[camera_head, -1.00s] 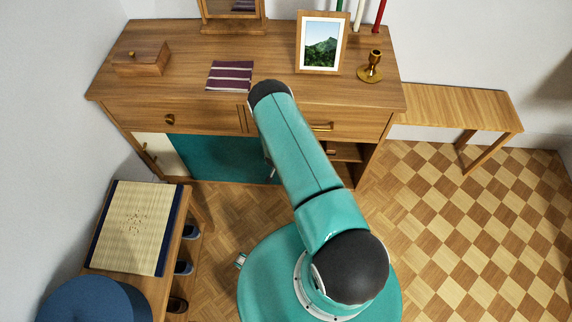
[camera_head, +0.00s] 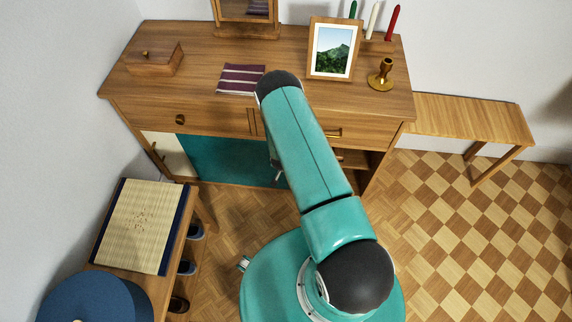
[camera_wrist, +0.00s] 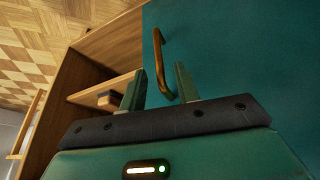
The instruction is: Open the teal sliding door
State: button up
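The teal sliding door (camera_head: 218,160) fills the middle of the sideboard's lower front, with its right part behind my arm. In the wrist view the door (camera_wrist: 245,50) fills the upper right and carries an upright curved brass handle (camera_wrist: 159,62). My gripper (camera_wrist: 158,77) is open, its two fingers apart, with the handle's lower end showing between them in the picture. I see no finger closed on the handle, and I cannot tell the exact depth gap. In the head view the gripper is mostly hidden behind my arm.
An open shelf compartment (camera_wrist: 88,72) lies beside the door's edge, with a small dark-topped block (camera_wrist: 110,97) on its shelf. A cream door panel (camera_head: 168,153) is at the sideboard's left. A low bench with a tatami mat (camera_head: 141,225) stands at left. Checkered floor at right is clear.

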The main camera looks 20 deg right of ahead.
jog(key=v, duration=0.9)
jog(key=shift+r, duration=0.35)
jog(key=shift+a, duration=0.1)
jog(key=w+a+r+n+t+y, duration=0.1)
jog(key=a+r, duration=0.2)
jog(key=r, duration=0.8)
jog(key=w+a+r+n+y, duration=0.1)
jog(key=a+r+n, duration=0.1)
jog(key=r, duration=1)
jog(key=w+a+r+n+t+y, duration=0.1)
jog(key=w+a+r, duration=0.15)
jog(key=r, duration=0.85)
jog(key=s+a+r+n+y, duration=0.1)
jog(key=s+a+r+n, duration=0.15)
jog(key=s+r, duration=1.1)
jog(key=s+r+n+h, duration=0.1)
jog(key=s+r+n, duration=0.1)
jog(key=s+r, duration=0.7)
jog(key=s, duration=0.3)
jog(key=shift+s+d, duration=0.1)
jog(key=shift+d, duration=0.15)
